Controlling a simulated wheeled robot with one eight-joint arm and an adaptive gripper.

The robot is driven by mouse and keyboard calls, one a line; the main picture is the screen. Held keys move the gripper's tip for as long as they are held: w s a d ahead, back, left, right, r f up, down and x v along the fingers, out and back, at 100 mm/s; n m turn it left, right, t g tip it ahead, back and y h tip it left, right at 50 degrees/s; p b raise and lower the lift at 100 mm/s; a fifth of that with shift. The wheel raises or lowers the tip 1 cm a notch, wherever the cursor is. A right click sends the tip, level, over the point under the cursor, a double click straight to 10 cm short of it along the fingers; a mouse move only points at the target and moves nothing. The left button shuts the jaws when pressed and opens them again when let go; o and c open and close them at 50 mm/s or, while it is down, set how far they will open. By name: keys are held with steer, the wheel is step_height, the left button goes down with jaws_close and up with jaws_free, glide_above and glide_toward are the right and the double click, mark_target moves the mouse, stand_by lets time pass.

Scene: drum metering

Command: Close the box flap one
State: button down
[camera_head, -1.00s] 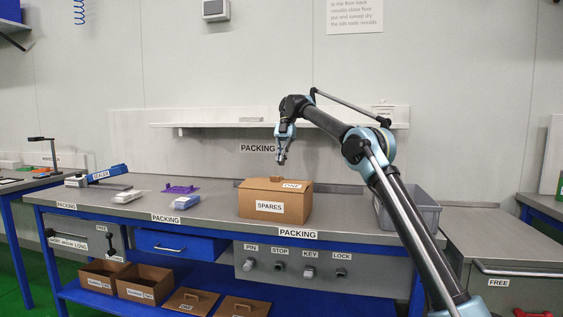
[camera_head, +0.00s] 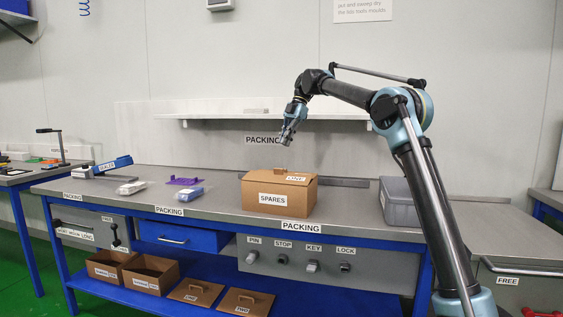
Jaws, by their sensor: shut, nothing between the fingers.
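The brown cardboard box (camera_head: 268,200) labelled SPARES stands on the grey packing bench. Its top flap (camera_head: 272,178) carries a label reading ONE and a small raised tab. The flap looks down, lying about flat over the box; any narrow gap at its edge is too small to tell. My gripper (camera_head: 286,140) is above the box, apart from it, pointing down and slightly left. Its fingers are shut with nothing between them.
A grey bin (camera_head: 398,203) stands right of the box, partly behind my arm. Blue-and-white packets (camera_head: 189,193) and a purple piece (camera_head: 184,181) lie left on the bench (camera_head: 220,212). A wall shelf (camera_head: 230,116) runs behind my gripper.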

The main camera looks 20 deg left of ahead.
steer(key=s+d+r+m+t+y, duration=0.4)
steer(key=s+d+m+t+y, duration=0.3)
steer(key=s+m, duration=0.45)
steer(key=g+h, duration=0.1)
glide_above(280, 176)
steer(key=shift+m, duration=0.35)
step_height(280, 176, down, 9)
steer(key=shift+w+f, duration=0.25)
steer(key=shift+f, duration=0.5)
steer(key=shift+a, duration=0.15)
